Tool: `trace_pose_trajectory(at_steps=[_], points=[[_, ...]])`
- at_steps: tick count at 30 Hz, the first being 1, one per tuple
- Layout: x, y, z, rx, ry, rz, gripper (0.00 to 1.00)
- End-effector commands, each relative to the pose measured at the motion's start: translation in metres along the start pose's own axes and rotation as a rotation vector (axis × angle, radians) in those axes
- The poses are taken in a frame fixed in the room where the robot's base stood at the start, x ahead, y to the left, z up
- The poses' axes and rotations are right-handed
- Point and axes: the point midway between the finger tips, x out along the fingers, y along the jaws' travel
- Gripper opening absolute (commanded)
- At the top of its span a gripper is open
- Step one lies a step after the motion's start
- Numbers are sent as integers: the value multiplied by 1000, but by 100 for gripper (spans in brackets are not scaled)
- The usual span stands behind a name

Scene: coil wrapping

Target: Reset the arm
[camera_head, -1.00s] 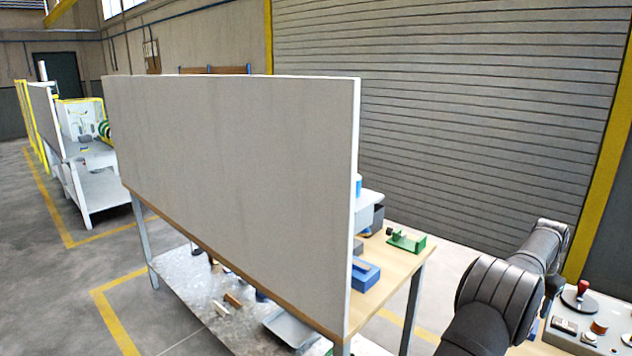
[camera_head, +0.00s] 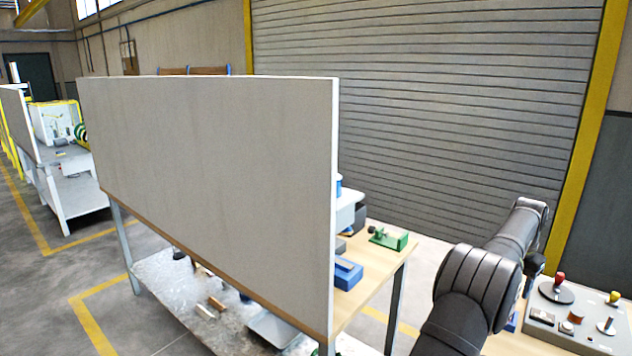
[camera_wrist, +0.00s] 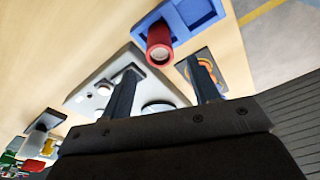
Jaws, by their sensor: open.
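My arm shows in the head view at the lower right, dark grey and bent. Its gripper end is hidden there behind the arm links. In the wrist view my gripper (camera_wrist: 163,88) has its two dark fingers apart, with nothing held between them. Beyond the fingers is a wooden bench top (camera_wrist: 110,28). A grey control box (camera_wrist: 95,88) with round knobs lies behind the left finger.
A large grey panel (camera_head: 210,190) stands along a workbench (camera_head: 380,270) left of my arm. The control panel (camera_head: 575,320) with red and yellow knobs sits right of my arm.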

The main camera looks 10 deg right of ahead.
Motion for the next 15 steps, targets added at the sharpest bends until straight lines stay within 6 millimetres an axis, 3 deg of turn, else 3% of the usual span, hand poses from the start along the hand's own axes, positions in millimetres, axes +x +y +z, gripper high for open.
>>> trace_pose_trajectory(at_steps=[9,15], points=[[66,0,2,0,-4,1,55],[17,0,-6,0,3,-1,55]])
